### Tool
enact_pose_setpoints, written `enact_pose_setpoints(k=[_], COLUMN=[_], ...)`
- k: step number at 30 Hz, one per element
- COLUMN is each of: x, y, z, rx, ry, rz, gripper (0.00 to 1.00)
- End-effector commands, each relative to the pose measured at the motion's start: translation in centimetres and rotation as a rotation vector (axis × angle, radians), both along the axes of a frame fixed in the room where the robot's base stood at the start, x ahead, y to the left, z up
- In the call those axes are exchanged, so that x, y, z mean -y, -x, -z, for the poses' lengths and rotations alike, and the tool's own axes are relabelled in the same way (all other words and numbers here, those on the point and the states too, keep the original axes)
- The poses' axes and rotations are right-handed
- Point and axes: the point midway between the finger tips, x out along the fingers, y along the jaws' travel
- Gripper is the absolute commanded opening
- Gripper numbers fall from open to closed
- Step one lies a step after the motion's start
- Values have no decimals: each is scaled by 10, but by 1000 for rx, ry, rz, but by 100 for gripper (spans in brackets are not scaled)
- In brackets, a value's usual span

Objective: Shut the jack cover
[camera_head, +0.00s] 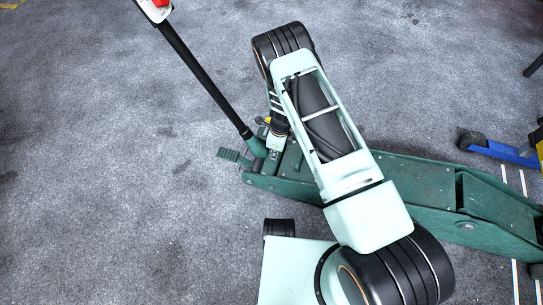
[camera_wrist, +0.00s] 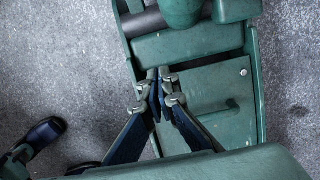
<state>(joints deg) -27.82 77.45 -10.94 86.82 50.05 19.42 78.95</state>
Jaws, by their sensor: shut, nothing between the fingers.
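The green trolley jack (camera_head: 420,185) lies on the floor, with its long body running to the right. My arm crosses in front of part of it. The wrist view shows the jack's rear from close by: a flat green plate (camera_wrist: 222,85) with a round screw head, below a smaller raised green panel (camera_wrist: 190,43). I take the flat plate for the cover, but how far it stands open is not clear. My gripper (camera_wrist: 160,82) is shut and empty, its tips together over the plate's left edge. Whether they touch it I cannot tell. In the head view the fingertips are hard to make out.
The jack's black handle (camera_head: 205,82) slants up to the left from its rear, close to my wrist. A green ribbed pedal (camera_head: 234,157) sticks out at the jack's left end. A blue piece of equipment (camera_head: 505,152) stands at the right. Grey floor at the left is clear.

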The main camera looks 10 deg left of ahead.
Motion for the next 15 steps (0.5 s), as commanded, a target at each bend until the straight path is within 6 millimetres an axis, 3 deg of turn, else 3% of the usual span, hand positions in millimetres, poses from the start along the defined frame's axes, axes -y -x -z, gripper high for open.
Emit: enact_pose_setpoints(k=[2,6,15], x=[5,-27,-67], y=[-1,-7,-15], z=[-11,-32,-61], rx=[0,2,0], ry=[0,-1,0], rz=[1,-7,-3], gripper=[0,0,0])
